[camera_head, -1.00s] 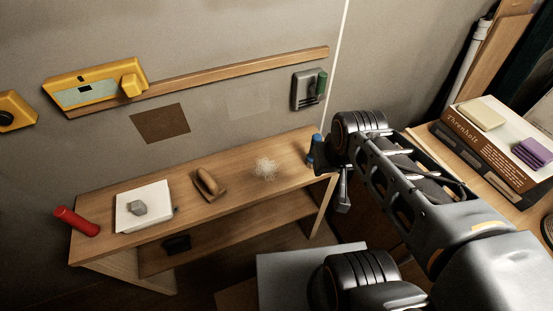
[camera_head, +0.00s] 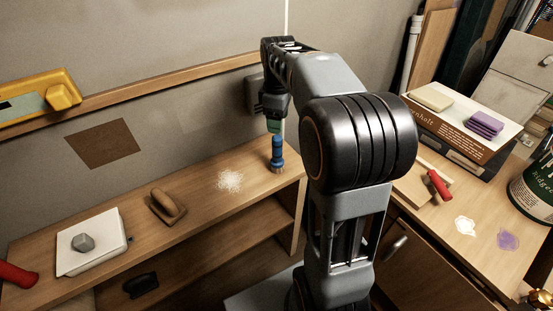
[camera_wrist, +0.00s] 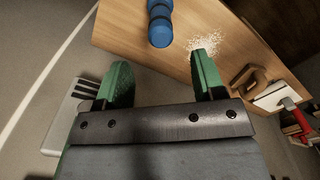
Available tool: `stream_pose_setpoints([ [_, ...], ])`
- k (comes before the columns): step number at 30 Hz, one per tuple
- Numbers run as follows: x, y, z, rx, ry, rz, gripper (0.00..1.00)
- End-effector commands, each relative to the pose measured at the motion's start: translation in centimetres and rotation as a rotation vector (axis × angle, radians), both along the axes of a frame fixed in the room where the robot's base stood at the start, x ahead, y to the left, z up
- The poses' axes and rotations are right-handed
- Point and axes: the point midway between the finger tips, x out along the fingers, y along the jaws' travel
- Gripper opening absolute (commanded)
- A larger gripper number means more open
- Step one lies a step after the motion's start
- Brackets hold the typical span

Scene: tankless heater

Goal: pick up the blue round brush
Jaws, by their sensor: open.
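The blue round brush (camera_head: 277,150) stands upright near the right end of the wooden bench, bristles down, in the head view. In the wrist view the brush (camera_wrist: 160,24) shows at the top, ahead of and between the fingertips. My gripper (camera_wrist: 160,80) has two green fingers spread apart with nothing between them. In the head view my gripper (camera_head: 273,122) hangs close to the top of the brush, pointing down. I cannot tell from this view how large the gap is.
A pile of white powder (camera_head: 230,180) lies left of the brush on the bench (camera_head: 200,205). A wooden-handled brush (camera_head: 167,205) and a white block with a grey stone (camera_head: 92,242) lie farther left. A grey wall holder (camera_head: 254,92) is behind my gripper.

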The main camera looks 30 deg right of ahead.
Motion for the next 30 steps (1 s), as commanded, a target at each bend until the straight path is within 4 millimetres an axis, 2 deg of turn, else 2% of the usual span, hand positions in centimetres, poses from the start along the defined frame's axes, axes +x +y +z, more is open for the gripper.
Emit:
stream_pose_setpoints([
  [1, 0.0, 0.0, -1.1, 0.001, 0.002, 0.000, 0.63],
  [6, -0.1, 0.0, -3.7, 0.001, 0.001, -0.002, 0.63],
  [16, 0.0, 0.0, -5.8, -0.001, -0.001, -0.003, 0.63],
  [24, 0.0, 0.1, -9.4, 0.000, 0.000, -0.004, 0.63],
  [30, 0.0, 0.1, -10.3, 0.000, -0.001, -0.004, 0.63],
])
